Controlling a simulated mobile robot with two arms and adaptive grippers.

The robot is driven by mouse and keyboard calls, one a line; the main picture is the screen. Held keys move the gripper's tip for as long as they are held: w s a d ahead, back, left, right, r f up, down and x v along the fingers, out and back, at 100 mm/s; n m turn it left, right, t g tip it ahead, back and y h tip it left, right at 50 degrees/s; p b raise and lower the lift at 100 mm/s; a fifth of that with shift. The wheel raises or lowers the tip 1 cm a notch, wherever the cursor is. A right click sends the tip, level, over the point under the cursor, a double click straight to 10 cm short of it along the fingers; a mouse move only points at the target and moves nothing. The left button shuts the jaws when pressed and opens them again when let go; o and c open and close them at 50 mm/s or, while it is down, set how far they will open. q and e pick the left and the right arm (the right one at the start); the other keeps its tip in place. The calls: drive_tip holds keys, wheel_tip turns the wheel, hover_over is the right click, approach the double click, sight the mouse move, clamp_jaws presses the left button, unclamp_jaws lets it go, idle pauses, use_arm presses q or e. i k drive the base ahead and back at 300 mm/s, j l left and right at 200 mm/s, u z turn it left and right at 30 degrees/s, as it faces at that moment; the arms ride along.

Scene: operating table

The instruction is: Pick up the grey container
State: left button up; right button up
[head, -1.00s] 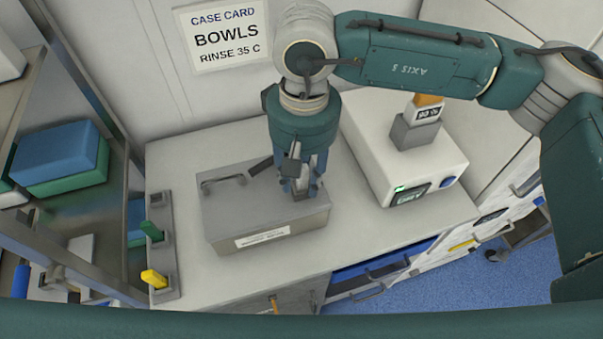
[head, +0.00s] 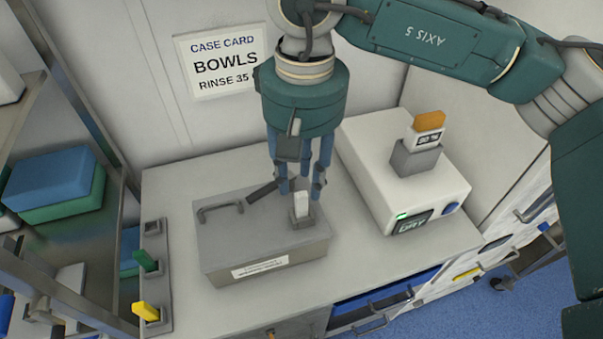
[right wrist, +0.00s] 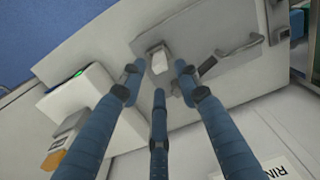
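The grey container (head: 235,235) is a lidded box on the white counter, with a label on its front and a bar handle (head: 220,210) on its lid. A small white piece (head: 301,203) stands upright in a grey holder on the lid's right part. My right gripper (head: 300,186) is just above this piece, pointing down, its three fingers spread and empty. In the right wrist view the white piece (right wrist: 159,62) shows between the open fingertips, clear of them, and the container lid (right wrist: 215,65) lies beyond. My left gripper is not in view.
A white device (head: 375,165) with a lit display and an orange-topped piece stands right of the container. A strip with green and yellow pieces (head: 152,275) lies left. A shelf with blue and green packs (head: 60,170) is far left. A blue drawer (head: 375,290) is partly open below.

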sight(236, 240)
drive_tip(key=k, duration=1.5)
